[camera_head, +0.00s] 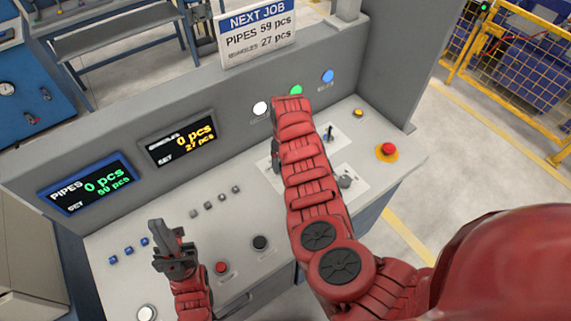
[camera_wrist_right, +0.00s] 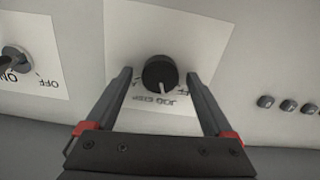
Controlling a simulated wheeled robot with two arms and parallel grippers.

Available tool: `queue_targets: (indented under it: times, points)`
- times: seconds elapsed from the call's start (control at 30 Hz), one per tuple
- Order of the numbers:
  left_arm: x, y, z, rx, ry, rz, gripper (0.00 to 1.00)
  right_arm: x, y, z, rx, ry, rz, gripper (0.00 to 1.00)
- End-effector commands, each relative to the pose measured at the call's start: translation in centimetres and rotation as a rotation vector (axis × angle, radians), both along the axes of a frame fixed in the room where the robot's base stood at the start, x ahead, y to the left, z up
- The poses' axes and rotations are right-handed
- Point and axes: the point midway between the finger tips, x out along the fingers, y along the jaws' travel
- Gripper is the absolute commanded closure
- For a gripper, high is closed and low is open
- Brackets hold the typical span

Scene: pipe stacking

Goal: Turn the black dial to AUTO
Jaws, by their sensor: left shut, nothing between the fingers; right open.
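The black dial (camera_wrist_right: 160,73) shows in the right wrist view on a white label plate (camera_wrist_right: 190,30). Its white pointer mark faces the bottom of that view, toward upside-down lettering that seems to read JOB DISP. Other lettering beside the dial is mostly hidden by the fingers. My right gripper (camera_wrist_right: 161,82) is open, with one finger on each side of the dial; I cannot tell if they touch it. In the head view my right arm hides the dial. My left gripper (camera_head: 172,246) is shut and empty above the left part of the console.
A switch (camera_wrist_right: 15,55) with an ON/OFF plate is left of the dial in the wrist view; several grey buttons (camera_wrist_right: 288,106) are at right. The head view shows a red emergency button (camera_head: 388,150), a red button (camera_head: 221,267), a black button (camera_head: 260,242) and a raised back panel with displays.

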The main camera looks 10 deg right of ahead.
Motion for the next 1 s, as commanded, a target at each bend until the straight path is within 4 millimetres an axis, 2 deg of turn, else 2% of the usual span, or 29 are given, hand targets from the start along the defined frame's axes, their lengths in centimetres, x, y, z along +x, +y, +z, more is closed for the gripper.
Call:
queue_targets:
  times: [0.23,0.7,1.0]
  points:
    - [0.0,0.0,0.02,0.0,0.0,0.0,1.0,0.03,0.01,0.03,0.0,-0.001,0.0,0.13]
    - [-0.01,0.0,0.02,0.0,0.0,0.0,1.0,0.04,0.02,0.05,0.0,-0.001,0.0,0.98]
    - [0.0,0.0,0.07,0.0,0.0,0.0,1.0,0.04,0.02,0.07,0.0,-0.001,-0.035,0.99]
